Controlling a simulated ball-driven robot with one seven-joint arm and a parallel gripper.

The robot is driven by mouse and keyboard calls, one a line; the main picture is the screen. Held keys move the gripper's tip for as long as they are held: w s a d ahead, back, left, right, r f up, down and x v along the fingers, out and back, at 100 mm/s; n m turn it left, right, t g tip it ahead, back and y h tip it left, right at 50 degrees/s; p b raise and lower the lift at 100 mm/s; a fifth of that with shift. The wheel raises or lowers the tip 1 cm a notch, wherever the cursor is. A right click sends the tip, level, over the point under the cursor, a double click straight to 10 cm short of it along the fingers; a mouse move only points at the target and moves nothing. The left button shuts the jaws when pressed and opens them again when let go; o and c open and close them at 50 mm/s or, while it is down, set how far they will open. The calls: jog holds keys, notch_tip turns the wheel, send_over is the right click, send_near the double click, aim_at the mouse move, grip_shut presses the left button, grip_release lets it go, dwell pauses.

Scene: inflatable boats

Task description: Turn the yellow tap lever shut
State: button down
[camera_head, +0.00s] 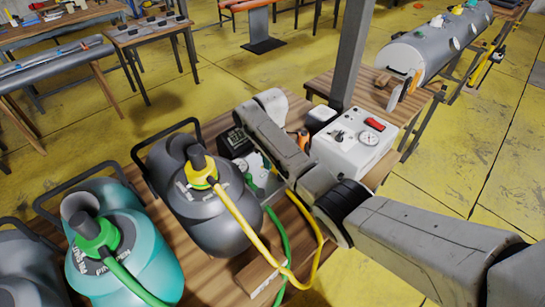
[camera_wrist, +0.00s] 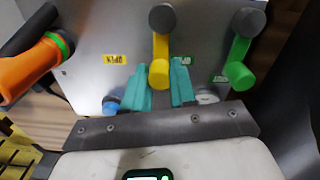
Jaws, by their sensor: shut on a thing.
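In the wrist view the yellow tap lever (camera_wrist: 160,48) stands out from a grey metal panel (camera_wrist: 100,85). It has a round dark grey knob at its top end and a round yellow hub at its lower end. My gripper (camera_wrist: 160,80) has its two teal fingers on either side of the hub, shut on the lever. The lever points up in this view, roughly in line with the fingers. In the head view my arm crosses in front of the panel and the lever cannot be made out.
A green lever (camera_wrist: 239,60) with a grey knob stands close on the right. An orange handle (camera_wrist: 30,72) juts in from the left. In the head view a white control box (camera_head: 353,143) stands right of my wrist, and a dark tank (camera_head: 205,210) with a yellow hose stands left.

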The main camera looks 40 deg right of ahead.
jog(key=shift+a, duration=0.1)
dwell(0.5)
jog(key=c, duration=0.9)
grip_release()
notch_tip(320, 180, up, 11)
jog(key=shift+f+b, duration=0.1)
jog(key=shift+b, duration=0.5)
